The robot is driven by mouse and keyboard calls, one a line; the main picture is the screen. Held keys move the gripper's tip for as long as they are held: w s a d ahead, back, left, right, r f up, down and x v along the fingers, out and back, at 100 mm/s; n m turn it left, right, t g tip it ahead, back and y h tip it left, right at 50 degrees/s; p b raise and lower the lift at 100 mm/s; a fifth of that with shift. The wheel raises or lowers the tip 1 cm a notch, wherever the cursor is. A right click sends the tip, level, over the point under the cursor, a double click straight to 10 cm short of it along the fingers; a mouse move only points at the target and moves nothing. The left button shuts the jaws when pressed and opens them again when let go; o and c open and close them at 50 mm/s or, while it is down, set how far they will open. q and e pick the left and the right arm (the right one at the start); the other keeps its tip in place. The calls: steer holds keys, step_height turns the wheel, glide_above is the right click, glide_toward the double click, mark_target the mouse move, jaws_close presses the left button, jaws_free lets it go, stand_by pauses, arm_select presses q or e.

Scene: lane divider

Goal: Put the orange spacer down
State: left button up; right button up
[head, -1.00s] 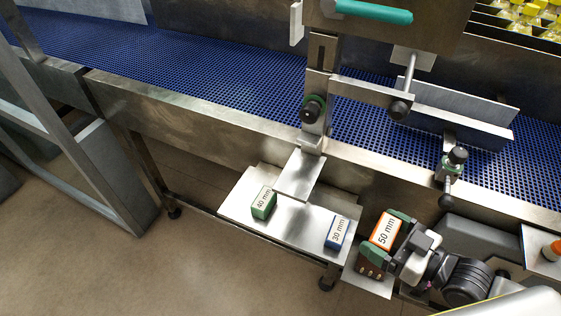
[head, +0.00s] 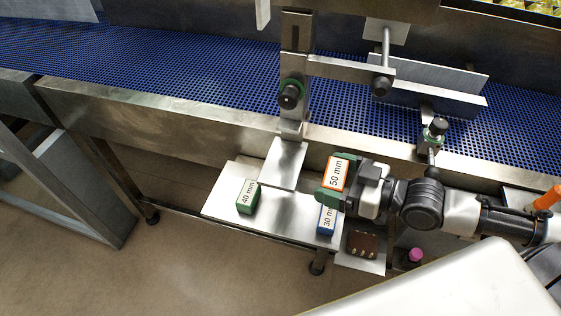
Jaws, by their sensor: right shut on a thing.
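The orange spacer (head: 338,173), with a white "50 mm" label, is held in my right gripper (head: 337,176). The gripper is shut on it, with green finger pads along its sides. It appears above the right part of the steel shelf (head: 283,222); the height is hard to judge. The blue "30 mm" spacer (head: 326,221) sits on the shelf, partly hidden by the gripper. The green "40 mm" spacer (head: 247,197) stands at the shelf's left. My left gripper is not in view.
A small plate with holes (head: 361,247) lies right of the shelf. A steel bracket with a black knob (head: 290,95) rises behind the shelf, before the blue conveyor belt (head: 180,65). Bare shelf shows between the green and blue spacers.

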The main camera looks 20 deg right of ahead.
mark_target(281, 169)
steer(key=x, duration=0.2)
steer(key=r+p+x, duration=0.1)
steer(key=x, duration=0.4)
steer(key=shift+a+r, duration=0.15)
steer(key=p+x, duration=0.1)
steer(key=x, duration=0.1)
steer(key=r+p+x, duration=0.1)
steer(key=x, duration=0.1)
steer(key=shift+w+a, duration=0.1)
steer(key=shift+a, duration=0.05)
steer(key=shift+w+f, duration=0.15)
steer(key=shift+f, duration=0.35)
steer(key=shift+f, duration=0.1)
steer(key=o, duration=0.9)
